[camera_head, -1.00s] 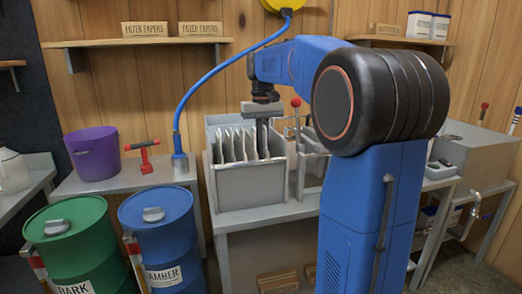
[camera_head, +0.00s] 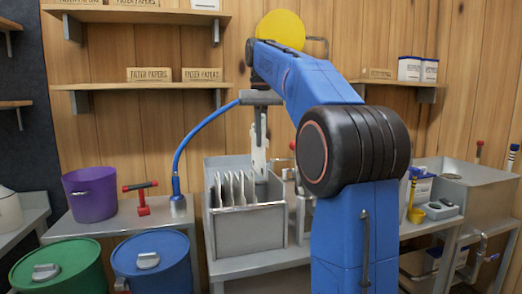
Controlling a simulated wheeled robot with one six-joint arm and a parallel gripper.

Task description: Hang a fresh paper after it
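A grey metal bin (camera_head: 250,232) on the bench holds several white filter papers (camera_head: 231,190) standing upright in a row. My gripper (camera_head: 260,132) points down above the bin's right part. It appears shut on a white filter paper (camera_head: 259,160), seen nearly edge-on, which hangs below the fingers. The lower end of this paper overlaps the bin's right side in view; I cannot tell whether it is clear of the bin. The finger gap is too small to see clearly.
A second metal holder (camera_head: 304,215) stands right of the bin, partly behind my arm. A purple bucket (camera_head: 91,193), a red-handled tool (camera_head: 142,198) and a blue hose (camera_head: 187,140) are left. Boxes labelled filter papers (camera_head: 149,75) sit on a wall shelf (camera_head: 105,87).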

